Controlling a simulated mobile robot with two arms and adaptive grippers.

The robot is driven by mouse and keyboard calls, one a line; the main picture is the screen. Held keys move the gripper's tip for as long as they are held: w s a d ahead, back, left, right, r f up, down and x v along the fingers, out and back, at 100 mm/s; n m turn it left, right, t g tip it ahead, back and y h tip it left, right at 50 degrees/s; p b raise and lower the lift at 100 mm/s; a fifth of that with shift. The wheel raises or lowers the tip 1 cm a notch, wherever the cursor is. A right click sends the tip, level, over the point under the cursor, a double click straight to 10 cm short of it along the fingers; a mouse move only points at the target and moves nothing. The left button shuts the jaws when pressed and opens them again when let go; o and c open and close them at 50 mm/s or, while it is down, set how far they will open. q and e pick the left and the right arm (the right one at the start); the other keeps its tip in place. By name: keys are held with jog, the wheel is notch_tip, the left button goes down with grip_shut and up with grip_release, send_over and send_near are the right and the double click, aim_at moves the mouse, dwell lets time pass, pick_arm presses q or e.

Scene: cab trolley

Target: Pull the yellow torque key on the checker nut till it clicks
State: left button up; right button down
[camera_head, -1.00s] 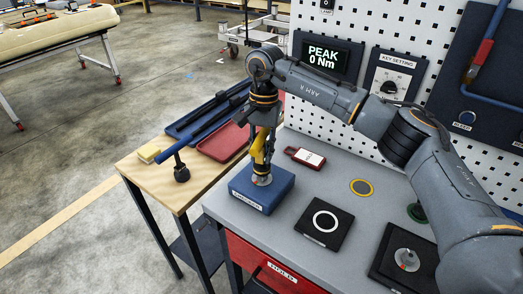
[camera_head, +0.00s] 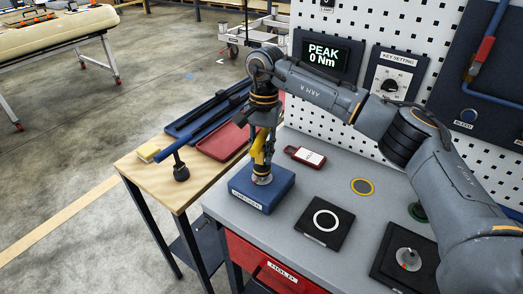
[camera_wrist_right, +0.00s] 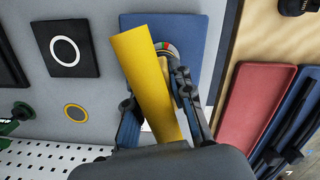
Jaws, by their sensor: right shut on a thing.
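The yellow torque key (camera_head: 258,150) stands over the blue checker block (camera_head: 270,190) at the left front of the grey bench. My right gripper (camera_head: 262,148) is shut on the key from above. In the right wrist view the yellow handle (camera_wrist_right: 146,85) passes between the fingers, tilted, with the blue block (camera_wrist_right: 195,30) behind it. A round dial with coloured marks shows partly past the handle. The nut itself is hidden. The display (camera_head: 323,54) reads PEAK 0 Nm. My left gripper is not in view.
A key setting panel (camera_head: 391,75) hangs on the pegboard. A black pad with a white ring (camera_head: 324,221), a yellow-ringed disc (camera_head: 362,187) and a red tag (camera_head: 305,157) lie on the bench. A wooden side table (camera_head: 150,172) holds red and blue trays and a blue-handled tool.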

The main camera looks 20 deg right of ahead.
jog(key=shift+f+b, duration=0.7)
jog(key=shift+f, duration=0.35)
jog(key=m, duration=0.5)
jog(key=shift+w+t, duration=0.1)
jog(key=shift+t, duration=0.2)
jog(key=m, duration=0.5)
jog(key=shift+w+a+t+y, duration=0.1)
jog(key=shift+t+y, duration=0.2)
